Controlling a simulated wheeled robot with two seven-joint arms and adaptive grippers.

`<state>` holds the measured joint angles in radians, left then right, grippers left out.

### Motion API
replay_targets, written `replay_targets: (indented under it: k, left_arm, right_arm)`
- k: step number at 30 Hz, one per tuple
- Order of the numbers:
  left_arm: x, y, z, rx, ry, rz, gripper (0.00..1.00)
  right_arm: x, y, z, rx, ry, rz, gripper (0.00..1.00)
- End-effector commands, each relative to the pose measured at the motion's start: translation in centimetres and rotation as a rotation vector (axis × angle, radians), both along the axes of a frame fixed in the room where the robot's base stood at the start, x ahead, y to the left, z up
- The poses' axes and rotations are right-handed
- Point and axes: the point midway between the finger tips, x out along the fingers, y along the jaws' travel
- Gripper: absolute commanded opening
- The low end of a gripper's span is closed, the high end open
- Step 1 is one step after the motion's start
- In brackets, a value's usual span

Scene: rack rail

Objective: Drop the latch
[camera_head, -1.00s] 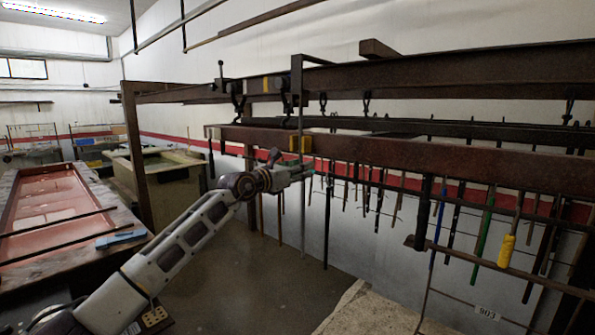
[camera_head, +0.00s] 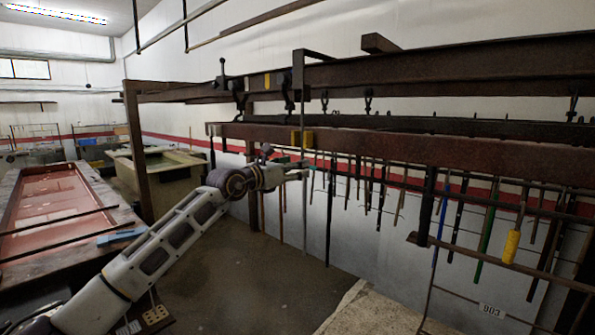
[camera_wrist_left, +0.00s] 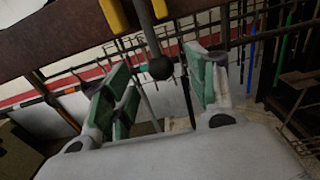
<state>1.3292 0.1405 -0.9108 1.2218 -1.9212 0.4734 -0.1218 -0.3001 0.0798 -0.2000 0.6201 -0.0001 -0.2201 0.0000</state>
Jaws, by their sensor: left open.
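My left gripper (camera_head: 299,170) is just below the near brown rail, beside a long vertical bar (camera_head: 304,210) that hangs from the rack. In the left wrist view its green-padded fingers (camera_wrist_left: 160,88) are spread apart. A dark rod ending in a black ball (camera_wrist_left: 160,67) shows between them; I cannot tell whether either finger touches it. Two yellow blocks (camera_wrist_left: 113,14) flank the rod's upper part, and they show on the rail in the head view (camera_head: 308,139). Which part is the latch is not clear. A lever with a ball top (camera_head: 222,72) stands on the upper rail. My right gripper is out of view.
The brown rail (camera_head: 400,147) runs across to the right, with several tools hanging beneath it. A yellow-handled tool (camera_head: 511,246) hangs at the right. A red-topped trough (camera_head: 45,215) stands at the left. The floor (camera_head: 240,270) below my gripper is clear.

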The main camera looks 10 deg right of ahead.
Motion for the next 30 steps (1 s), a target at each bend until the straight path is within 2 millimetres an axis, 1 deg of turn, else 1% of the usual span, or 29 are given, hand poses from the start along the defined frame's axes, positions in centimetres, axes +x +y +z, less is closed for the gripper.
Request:
replay_targets:
  k: [1,15,30]
  left_arm:
    - [-0.2,0.3,-0.3,0.000,0.000,0.000,0.57]
    - [-2.1,2.9,-0.2,0.001,-0.001,0.000,0.57]
    - [-2.3,3.1,-0.1,0.001,0.001,0.000,0.57]
  right_arm:
    - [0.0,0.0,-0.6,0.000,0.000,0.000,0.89]
    - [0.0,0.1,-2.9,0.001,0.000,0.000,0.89]
    - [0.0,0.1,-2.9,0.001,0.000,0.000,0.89]
